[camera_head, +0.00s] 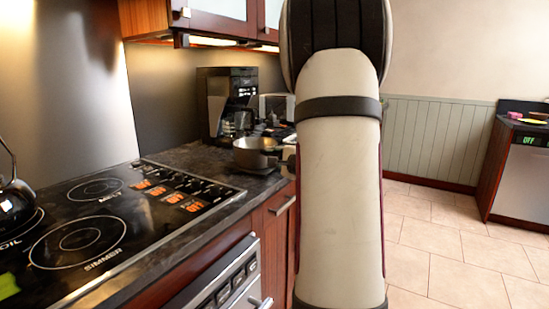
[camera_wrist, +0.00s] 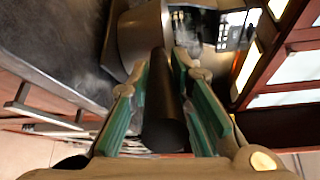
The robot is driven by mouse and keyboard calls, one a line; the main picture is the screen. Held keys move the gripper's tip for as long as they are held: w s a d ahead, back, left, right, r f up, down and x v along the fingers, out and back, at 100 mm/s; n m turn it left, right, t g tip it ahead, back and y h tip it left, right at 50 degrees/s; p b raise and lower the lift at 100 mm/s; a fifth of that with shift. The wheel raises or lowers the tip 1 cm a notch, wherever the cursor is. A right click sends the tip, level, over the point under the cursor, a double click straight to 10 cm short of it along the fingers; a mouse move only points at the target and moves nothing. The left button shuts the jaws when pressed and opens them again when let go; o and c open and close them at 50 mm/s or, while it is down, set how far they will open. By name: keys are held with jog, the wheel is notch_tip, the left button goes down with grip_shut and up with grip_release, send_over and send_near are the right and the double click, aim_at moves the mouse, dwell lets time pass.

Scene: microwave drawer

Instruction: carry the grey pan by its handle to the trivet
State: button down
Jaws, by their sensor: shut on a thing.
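The grey pan (camera_head: 255,153) is at the right end of the dark counter, upright, beside my arm. In the wrist view the pan's metal side (camera_wrist: 143,36) is at the top, and its black handle (camera_wrist: 165,115) runs back between the green-padded fingers. My gripper (camera_wrist: 162,64) is shut on this handle. In the head view my arm hides most of the gripper. A thin dark flat piece, perhaps the trivet (camera_head: 252,170), shows just below the pan. I cannot tell whether the pan touches it.
A black coffee maker (camera_head: 226,100) stands behind the pan, with a pale appliance (camera_head: 276,106) to its right. The stove top (camera_head: 100,225) with a black kettle (camera_head: 14,200) is at left. Cabinets hang above. Open tiled floor (camera_head: 440,245) lies at right.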

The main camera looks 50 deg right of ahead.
jog(key=c, duration=1.5)
grip_release()
jog(key=shift+o, duration=0.2)
